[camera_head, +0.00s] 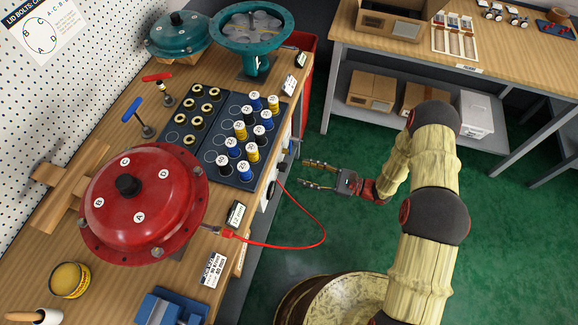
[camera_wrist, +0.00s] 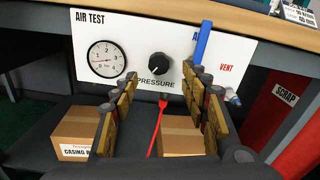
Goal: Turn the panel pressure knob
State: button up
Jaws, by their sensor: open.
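In the wrist view a white air test panel (camera_wrist: 135,28) faces me. Its black round pressure knob (camera_wrist: 160,66) has a white pointer mark, above the PRESSURE label. A round gauge (camera_wrist: 106,58) sits left of it and a blue lever (camera_wrist: 202,42) right of it, near VENT. My gripper (camera_wrist: 161,76) is open, its two fingers apart on either side of the knob in the picture, with nothing between them. In the head view my gripper (camera_head: 305,174) points left toward the bench's side, with a visible gap to it. The panel's face is mostly hidden there.
A red hose (camera_head: 300,243) loops from the bench top to the panel's underside, close below my gripper. A red domed lid (camera_head: 145,205) and several bolt spools stand on the bench (camera_head: 110,272). Boxes (camera_wrist: 78,132) sit on a shelf below the panel. Green floor is clear to the right.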

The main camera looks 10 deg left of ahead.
aim_at(286, 168)
jog(key=a, duration=0.2)
jog(key=a+b, duration=0.1)
jog(key=a, duration=0.4)
jog(key=shift+w+a+b, duration=0.25)
jog(key=shift+a+b, duration=0.05)
jog(key=c, duration=1.1)
